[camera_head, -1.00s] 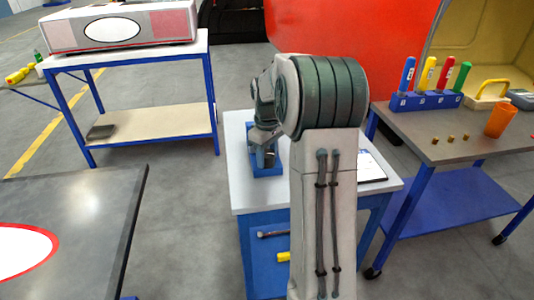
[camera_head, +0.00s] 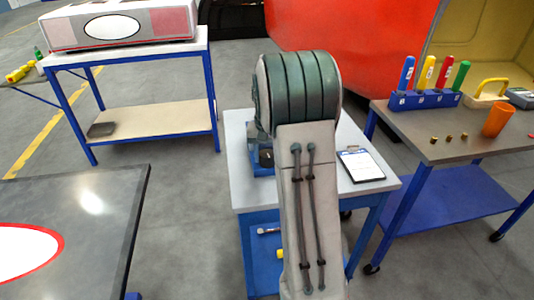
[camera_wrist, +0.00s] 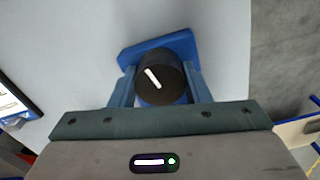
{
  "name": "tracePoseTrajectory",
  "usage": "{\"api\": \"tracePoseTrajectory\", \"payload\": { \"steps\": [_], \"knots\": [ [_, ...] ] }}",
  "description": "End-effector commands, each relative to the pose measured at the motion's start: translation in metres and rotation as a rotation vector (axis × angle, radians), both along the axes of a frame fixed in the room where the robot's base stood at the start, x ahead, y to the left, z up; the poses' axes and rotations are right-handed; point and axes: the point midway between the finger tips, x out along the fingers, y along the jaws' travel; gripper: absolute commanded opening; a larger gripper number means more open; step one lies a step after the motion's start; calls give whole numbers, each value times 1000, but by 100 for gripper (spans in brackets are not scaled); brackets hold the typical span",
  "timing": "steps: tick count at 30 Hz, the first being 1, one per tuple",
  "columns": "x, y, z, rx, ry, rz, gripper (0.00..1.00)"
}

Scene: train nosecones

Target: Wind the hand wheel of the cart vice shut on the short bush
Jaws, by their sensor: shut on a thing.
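The cart vice (camera_wrist: 155,50) is blue and stands on the white top of the cart (camera_head: 238,190). Its dark round hand wheel (camera_wrist: 152,68) carries a white stripe, tilted from upper left to lower right in the wrist view. My gripper (camera_wrist: 158,84) is shut on the hand wheel, one finger on each side. In the head view my arm covers the gripper and most of the vice (camera_head: 261,168). I cannot see the short bush between the jaws; the wheel and gripper hide that part.
A clipboard (camera_head: 360,166) lies on the cart top to the right. A dark table (camera_head: 100,215) stands at left front.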

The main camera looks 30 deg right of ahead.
Motion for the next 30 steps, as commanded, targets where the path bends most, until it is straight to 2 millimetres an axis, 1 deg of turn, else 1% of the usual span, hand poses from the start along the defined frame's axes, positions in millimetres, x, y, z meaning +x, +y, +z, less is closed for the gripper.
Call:
{"api": "tracePoseTrajectory", "payload": {
  "steps": [6, 12, 19, 30],
  "knots": [
    [0, 1, 1, 0, 0, -151, 20],
    [0, 1, 1, 0, -1, -244, 20],
    [0, 1, 1, 0, -1, -294, 20],
    [1, 1, 0, 0, -1, -303, 20]
  ]
}}
